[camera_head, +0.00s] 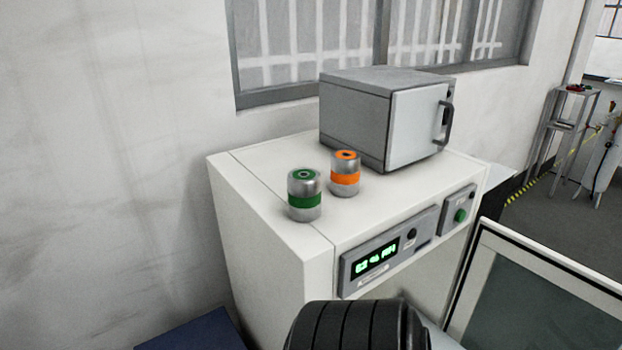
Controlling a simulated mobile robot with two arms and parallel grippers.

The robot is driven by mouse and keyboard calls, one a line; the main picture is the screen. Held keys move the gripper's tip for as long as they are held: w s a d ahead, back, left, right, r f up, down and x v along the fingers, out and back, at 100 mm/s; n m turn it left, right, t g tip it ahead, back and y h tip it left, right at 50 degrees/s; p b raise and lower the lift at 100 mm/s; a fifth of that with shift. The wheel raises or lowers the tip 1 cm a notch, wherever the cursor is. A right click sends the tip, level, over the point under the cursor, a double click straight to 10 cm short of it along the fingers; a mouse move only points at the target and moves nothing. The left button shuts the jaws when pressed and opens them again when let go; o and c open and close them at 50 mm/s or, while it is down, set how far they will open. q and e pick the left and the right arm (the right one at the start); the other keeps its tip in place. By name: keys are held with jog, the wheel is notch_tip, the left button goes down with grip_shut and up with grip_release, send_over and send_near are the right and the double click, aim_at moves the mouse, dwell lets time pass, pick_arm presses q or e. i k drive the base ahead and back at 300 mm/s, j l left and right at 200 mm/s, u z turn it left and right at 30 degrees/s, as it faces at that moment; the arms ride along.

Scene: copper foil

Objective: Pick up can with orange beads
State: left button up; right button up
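A metal can with an orange band and an orange top (345,174) stands upright on the white cabinet top (262,158). It is just in front of a grey box with a door. A similar can with a green band and green top (304,195) stands upright to its left and a little nearer. The two cans are close together. Beads inside the cans cannot be made out. Neither of my grippers shows in the head view. A black ribbed part at the bottom centre looks like part of my own arm.
The grey box (354,117) with a light door and dark handle fills the back of the cabinet top. A front panel (386,252) has a green display and a green button. A glass-like framed panel (540,285) stands at the lower right. A wall and window are behind.

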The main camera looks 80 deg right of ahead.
aim_at(345, 165)
jog(key=i+z, duration=0.1)
jog(key=z, duration=0.3)
jog(key=i+j+z, duration=0.1)
jog(key=z, duration=0.3)
jog(key=i+z, duration=0.1)
jog(key=z, duration=0.35)
